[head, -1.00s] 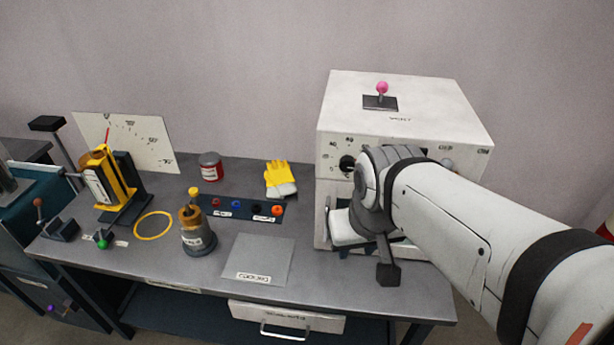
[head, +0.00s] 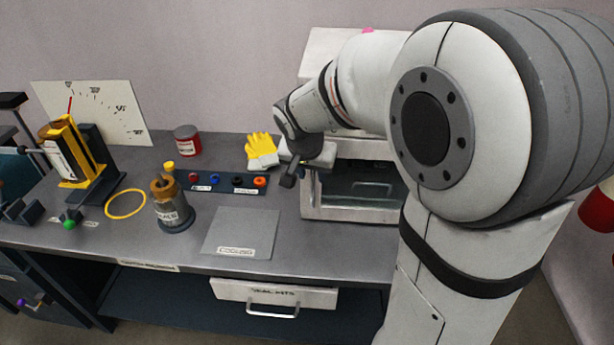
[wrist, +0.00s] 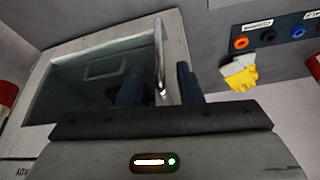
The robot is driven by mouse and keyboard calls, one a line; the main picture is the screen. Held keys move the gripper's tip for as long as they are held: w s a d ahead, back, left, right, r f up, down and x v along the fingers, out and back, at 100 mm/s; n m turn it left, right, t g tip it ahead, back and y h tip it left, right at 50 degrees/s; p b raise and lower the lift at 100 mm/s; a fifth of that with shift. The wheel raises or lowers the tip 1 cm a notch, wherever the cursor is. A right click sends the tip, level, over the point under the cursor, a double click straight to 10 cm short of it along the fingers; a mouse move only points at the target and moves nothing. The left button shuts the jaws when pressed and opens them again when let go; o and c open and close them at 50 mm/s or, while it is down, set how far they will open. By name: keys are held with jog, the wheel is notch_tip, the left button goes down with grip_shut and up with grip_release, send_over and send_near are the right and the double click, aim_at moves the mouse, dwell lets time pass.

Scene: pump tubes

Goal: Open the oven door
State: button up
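The oven (head: 311,208) is a white box at the back right of the bench, largely hidden behind my arm in the head view. Its front shows a dark, glassy-looking area (head: 362,182) in a pale frame; I cannot tell whether the door is ajar. In the wrist view, a slim metal handle (wrist: 159,48) runs along the pale front beside the dark area (wrist: 85,85). My gripper (wrist: 160,88) has its two dark fingers apart, with the handle's end between them in the picture. Contact is not clear. In the head view my gripper (head: 310,165) is at the oven's front left.
A yellow glove (head: 262,151) lies left of the oven, behind a strip of coloured plugs (head: 226,183). A grey mat (head: 240,233), a brass-topped canister (head: 173,208) and a red can (head: 187,140) also stand or lie on the bench. A drawer (head: 273,292) is below.

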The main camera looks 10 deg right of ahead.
aim_at(313, 182)
jog(key=x, duration=0.5)
grip_shut()
dwell(0.6)
